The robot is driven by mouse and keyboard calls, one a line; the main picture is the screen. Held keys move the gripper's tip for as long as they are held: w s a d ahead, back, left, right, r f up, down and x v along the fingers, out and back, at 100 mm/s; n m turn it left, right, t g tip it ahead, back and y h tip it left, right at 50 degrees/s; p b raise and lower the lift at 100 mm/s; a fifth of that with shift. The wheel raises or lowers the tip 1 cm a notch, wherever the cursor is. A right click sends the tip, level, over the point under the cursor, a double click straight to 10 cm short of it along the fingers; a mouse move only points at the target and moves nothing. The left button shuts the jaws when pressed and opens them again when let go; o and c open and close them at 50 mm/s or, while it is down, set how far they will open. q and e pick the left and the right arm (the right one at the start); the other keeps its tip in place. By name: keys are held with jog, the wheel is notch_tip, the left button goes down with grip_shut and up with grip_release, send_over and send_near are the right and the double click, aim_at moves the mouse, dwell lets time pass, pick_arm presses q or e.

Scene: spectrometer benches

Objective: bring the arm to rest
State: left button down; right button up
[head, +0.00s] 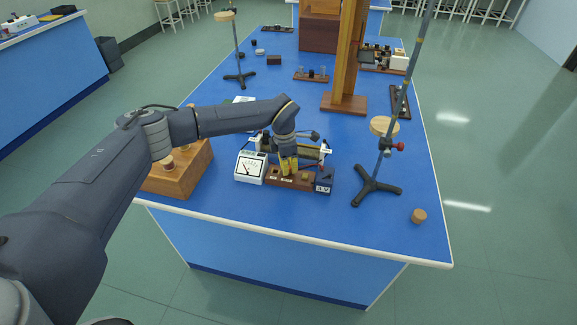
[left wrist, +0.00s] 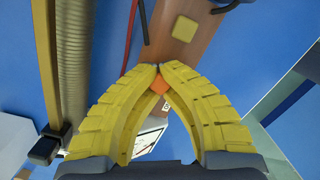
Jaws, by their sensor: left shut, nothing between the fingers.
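My left arm reaches in from the left over the blue bench (head: 390,235). My left gripper (head: 288,172) points down over a brown wooden board (head: 275,180) near the bench's front. In the left wrist view its yellow fingers (left wrist: 159,72) meet at the tips with nothing between them. The board (left wrist: 178,40) carries a yellowish square block (left wrist: 184,28). Whether the fingertips touch the board, I cannot tell. My right gripper is not in either view.
A white meter (head: 250,168) stands left of the board, and a dark block marked V (head: 324,180) sits at its right end. A wire-wound coil (left wrist: 75,60) lies close behind. A tripod stand (head: 376,188) and a cork (head: 418,216) are right. A wooden box (head: 183,180) is left.

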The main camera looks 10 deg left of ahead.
pick_arm(q)
jog(key=shift+f, duration=0.4)
jog(key=c, duration=1.5)
grip_release()
jog(key=r, duration=0.8)
jog(key=a+r, duration=0.1)
jog(key=r, duration=0.3)
jog(key=shift+s, duration=0.15)
